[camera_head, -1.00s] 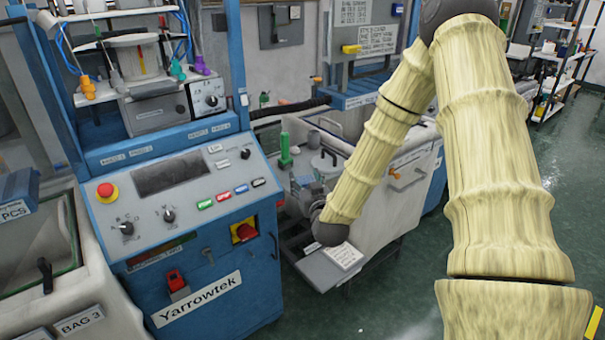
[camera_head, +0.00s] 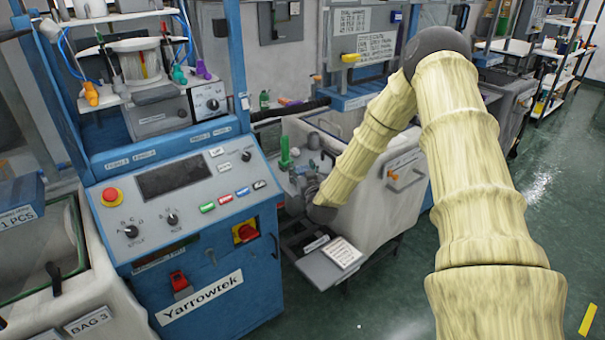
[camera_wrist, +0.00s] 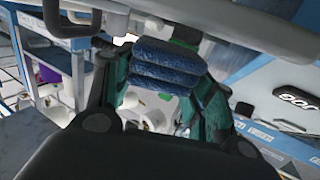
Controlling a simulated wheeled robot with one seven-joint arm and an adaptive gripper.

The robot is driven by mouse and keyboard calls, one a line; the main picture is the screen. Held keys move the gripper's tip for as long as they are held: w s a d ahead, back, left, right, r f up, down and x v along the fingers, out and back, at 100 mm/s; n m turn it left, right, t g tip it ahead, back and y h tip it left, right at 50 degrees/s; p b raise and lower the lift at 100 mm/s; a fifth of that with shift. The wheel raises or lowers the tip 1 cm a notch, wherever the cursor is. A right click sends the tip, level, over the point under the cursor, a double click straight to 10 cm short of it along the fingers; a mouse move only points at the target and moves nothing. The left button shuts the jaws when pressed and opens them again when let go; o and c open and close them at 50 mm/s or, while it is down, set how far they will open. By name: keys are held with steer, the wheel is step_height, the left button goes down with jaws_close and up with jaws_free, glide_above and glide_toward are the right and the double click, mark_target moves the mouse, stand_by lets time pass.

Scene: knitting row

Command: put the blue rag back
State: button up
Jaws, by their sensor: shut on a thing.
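The blue rag (camera_wrist: 165,68) is a folded, dark blue cloth in the upper middle of the wrist view. My gripper (camera_wrist: 165,85) is shut on it, with a dark green finger on each side. The rag's underside and far side are hidden. In the head view my arm reaches down to the low grey machine right of the blue console. There I cannot make out the rag or the gripper's fingers clearly.
The blue Yarrowtek console (camera_head: 190,215) stands close on the left of my arm's end. A white tub (camera_head: 385,190) stands behind the arm. A small placard (camera_head: 342,252) lies below the arm's end. Green floor is open at right.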

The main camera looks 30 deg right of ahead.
steer(key=shift+f, duration=0.9)
steer(key=shift+f, duration=0.15)
steer(key=o, duration=0.9)
